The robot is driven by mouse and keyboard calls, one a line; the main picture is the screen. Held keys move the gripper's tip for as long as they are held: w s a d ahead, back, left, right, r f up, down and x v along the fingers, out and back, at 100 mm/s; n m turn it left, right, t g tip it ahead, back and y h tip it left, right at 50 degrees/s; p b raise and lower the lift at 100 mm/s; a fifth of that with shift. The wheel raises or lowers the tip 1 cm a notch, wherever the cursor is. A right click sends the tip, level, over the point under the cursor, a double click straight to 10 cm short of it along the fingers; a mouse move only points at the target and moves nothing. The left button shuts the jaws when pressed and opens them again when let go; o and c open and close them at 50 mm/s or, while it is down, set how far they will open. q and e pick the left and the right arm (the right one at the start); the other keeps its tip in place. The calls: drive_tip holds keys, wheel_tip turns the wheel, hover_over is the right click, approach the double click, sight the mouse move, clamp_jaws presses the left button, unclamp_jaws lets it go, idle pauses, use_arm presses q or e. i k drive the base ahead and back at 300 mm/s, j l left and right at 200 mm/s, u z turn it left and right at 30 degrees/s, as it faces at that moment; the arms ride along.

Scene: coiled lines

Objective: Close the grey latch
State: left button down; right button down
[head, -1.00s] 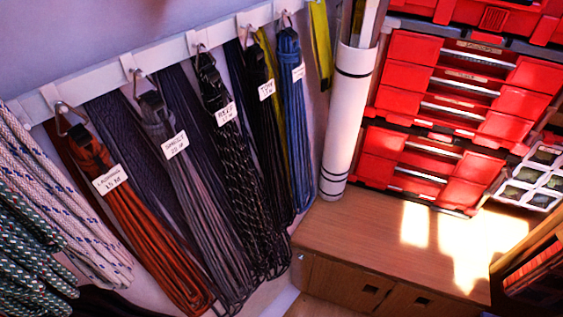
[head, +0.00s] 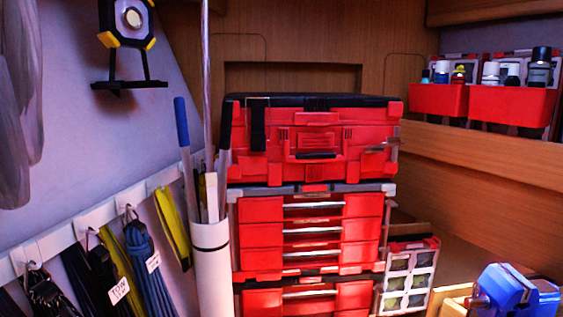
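A red toolbox (head: 345,140) with a black lid edge sits on top of the red drawer stack in the head view. On the right of its front, a small grey latch-like piece (head: 378,148) sticks out; whether it is open or shut is too small to tell. On the left of its front, a dark upright latch or strap (head: 258,124) reaches up to the lid. Neither of my grippers is in view.
Red drawer units (head: 310,235) stand below the toolbox. A white tube (head: 212,265) holding rods stands to their left, beside hanging rope coils (head: 148,262). Red bins (head: 510,103) with bottles sit on a shelf at right. A blue object (head: 515,290) is at lower right.

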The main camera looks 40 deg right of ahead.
sight(392, 142)
drive_tip(key=l+z, duration=0.15)
drive_tip(key=z, duration=0.25)
drive_tip(key=l+z, duration=0.15)
drive_tip(key=z, duration=0.25)
drive_tip(key=l+z, duration=0.15)
drive_tip(key=z, duration=0.2)
drive_tip(key=l+z, duration=0.15)
drive_tip(key=z, duration=0.25)
